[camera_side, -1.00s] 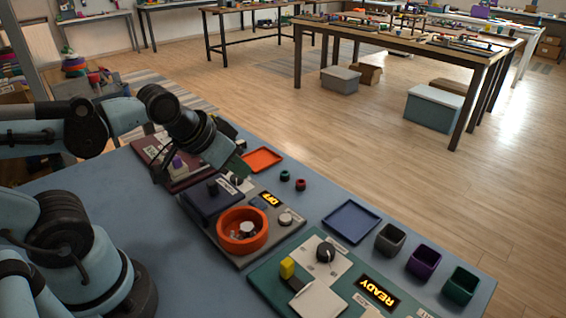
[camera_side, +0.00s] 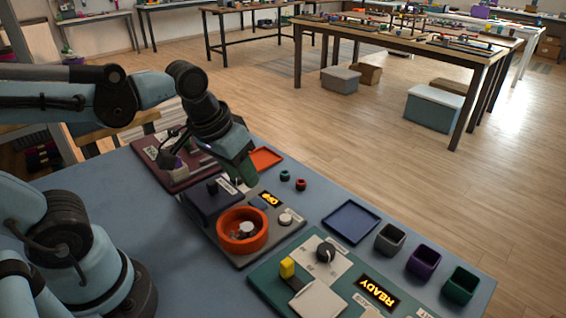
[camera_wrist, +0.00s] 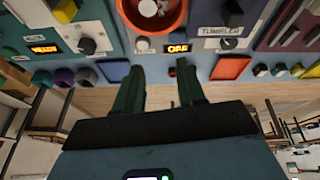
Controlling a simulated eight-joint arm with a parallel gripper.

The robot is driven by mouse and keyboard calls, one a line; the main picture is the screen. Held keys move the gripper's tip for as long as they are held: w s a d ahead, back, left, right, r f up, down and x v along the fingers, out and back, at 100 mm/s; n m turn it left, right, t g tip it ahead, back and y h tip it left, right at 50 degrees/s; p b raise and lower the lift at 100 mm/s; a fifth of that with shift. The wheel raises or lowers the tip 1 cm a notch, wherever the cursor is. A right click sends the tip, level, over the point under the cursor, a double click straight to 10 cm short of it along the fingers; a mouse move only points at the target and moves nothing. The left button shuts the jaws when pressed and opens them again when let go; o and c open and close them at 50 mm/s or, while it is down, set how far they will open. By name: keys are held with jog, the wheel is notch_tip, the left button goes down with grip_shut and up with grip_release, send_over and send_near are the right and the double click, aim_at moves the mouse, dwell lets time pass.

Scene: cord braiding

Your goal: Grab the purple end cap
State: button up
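A small red cap (camera_side: 300,184) and a small green cap (camera_side: 285,176) stand on the table to the right of the gripper. The red cap (camera_wrist: 172,72) also shows between the fingers in the wrist view, farther off.
An orange tray (camera_side: 266,158) lies behind the gripper. A grey panel with an orange round bowl (camera_side: 243,243) stands in front. A blue tray (camera_side: 350,222) and grey (camera_side: 390,238), purple (camera_side: 424,262) and green (camera_side: 460,284) bins stand at right.

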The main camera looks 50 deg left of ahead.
aim_at(247, 227)
jog(key=shift+s+d+f+n+g, duration=0.15)
jog(key=shift+d+f+n+g, duration=0.35)
jog(key=shift+f, duration=1.4)
jog(key=shift+s+d+f+n+g, duration=0.15)
jog(key=shift+f+g, duration=0.7)
jog(key=shift+f, duration=1.1)
jog(key=shift+s+d+f+n+g, duration=0.25)
jog(key=shift+f+g, duration=0.4)
jog(key=shift+f, duration=1.25)
jog(key=shift+w, duration=0.1)
grip_shut()
